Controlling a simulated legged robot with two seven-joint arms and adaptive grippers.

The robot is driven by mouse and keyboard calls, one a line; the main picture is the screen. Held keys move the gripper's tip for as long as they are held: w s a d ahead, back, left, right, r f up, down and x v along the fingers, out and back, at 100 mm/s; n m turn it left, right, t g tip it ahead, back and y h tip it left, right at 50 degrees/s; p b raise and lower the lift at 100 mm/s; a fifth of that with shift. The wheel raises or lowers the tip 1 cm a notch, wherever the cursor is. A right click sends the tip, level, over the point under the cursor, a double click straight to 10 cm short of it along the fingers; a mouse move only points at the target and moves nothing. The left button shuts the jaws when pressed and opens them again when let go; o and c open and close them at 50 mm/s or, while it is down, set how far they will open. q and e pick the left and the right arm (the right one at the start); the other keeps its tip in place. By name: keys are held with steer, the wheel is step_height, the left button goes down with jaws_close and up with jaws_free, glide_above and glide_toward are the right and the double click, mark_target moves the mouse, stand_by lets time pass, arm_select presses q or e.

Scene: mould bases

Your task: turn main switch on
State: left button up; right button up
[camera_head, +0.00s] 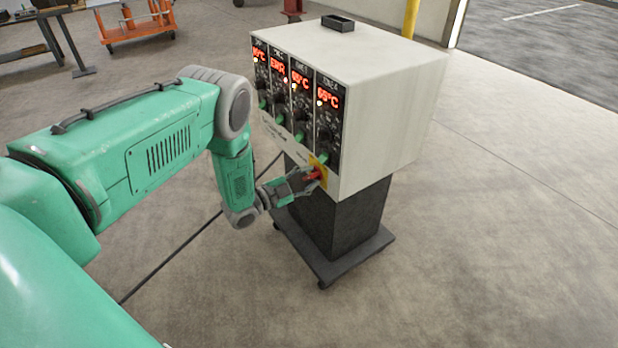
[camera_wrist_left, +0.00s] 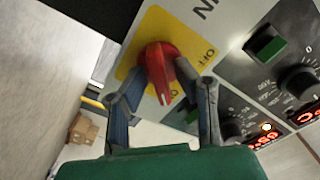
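The main switch is a red rotary knob (camera_head: 314,175) on a yellow plate (camera_head: 319,166), low on the front panel of a pale control box (camera_head: 385,90). In the left wrist view the red knob (camera_wrist_left: 160,68) fills the space between my fingertips, with the yellow plate (camera_wrist_left: 168,28) behind it and "OFF" lettering beside it. My left gripper (camera_head: 308,181) is at the knob; it also shows in the left wrist view (camera_wrist_left: 160,78), with one open finger on each side. Firm contact cannot be made out. My right gripper is not in view.
Several panel columns carry lit red displays (camera_head: 327,97), one reading ERR, with green switches (camera_head: 324,158) below. The box stands on a dark wheeled pedestal (camera_head: 345,220). A black tray (camera_head: 338,23) lies on top. An orange cart (camera_head: 138,25) stands behind; floor at right is clear.

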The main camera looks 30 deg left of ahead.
arm_select(q)
steer(key=shift+f, duration=0.1)
steer(key=shift+s+a, duration=0.1)
steer(key=v, duration=1.1)
steer(key=shift+s+a, duration=0.15)
steer(key=shift+s, duration=0.2)
steer(key=shift+f, duration=0.1)
